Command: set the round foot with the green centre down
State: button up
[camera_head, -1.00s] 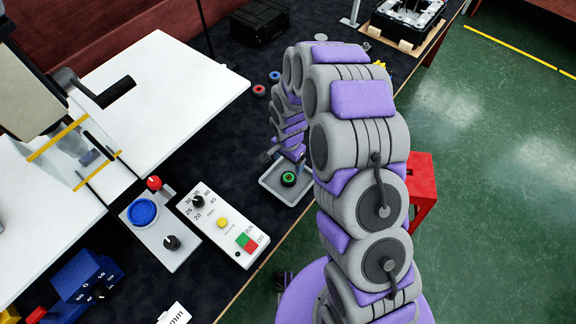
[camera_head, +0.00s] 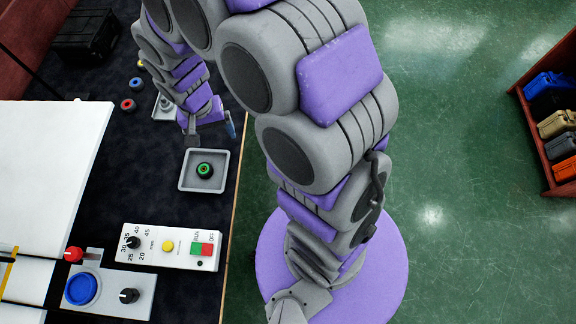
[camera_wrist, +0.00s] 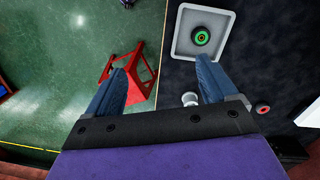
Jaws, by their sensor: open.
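The round foot with the green centre (camera_head: 205,170) is black-rimmed and lies in a shallow grey square tray (camera_head: 184,183), apart from the tray walls. In the wrist view the foot (camera_wrist: 201,36) sits near the middle of the tray (camera_wrist: 180,45), with nothing touching it. My gripper (camera_wrist: 160,82) is open, its two blue fingers wide apart with nothing between them. In the head view my gripper (camera_head: 212,132) hangs just beyond the tray, clear of the foot.
A red-centred foot (camera_head: 128,105) and a blue-centred foot (camera_head: 136,84) lie farther back on the dark table. A control box (camera_head: 168,247) stands nearer, beside a blue-button panel (camera_head: 105,290). A red stand (camera_wrist: 143,72) is on the green floor.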

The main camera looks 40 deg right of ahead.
jog(key=s+d+r+n, duration=0.2)
jog(key=s+r, duration=0.4)
jog(key=s, duration=0.5)
jog(key=s+d+r+n+g, duration=0.1)
jog(key=s+d+r, duration=0.3)
jog(key=s, duration=0.8)
notch_tip(320, 180, up, 2)
jog(key=shift+s+d+r+n, duration=0.15)
jog(key=shift+d+n, duration=0.15)
jog(key=shift+n, duration=0.3)
jog(key=shift+f+b, duration=0.9)
jog(key=shift+f, duration=0.05)
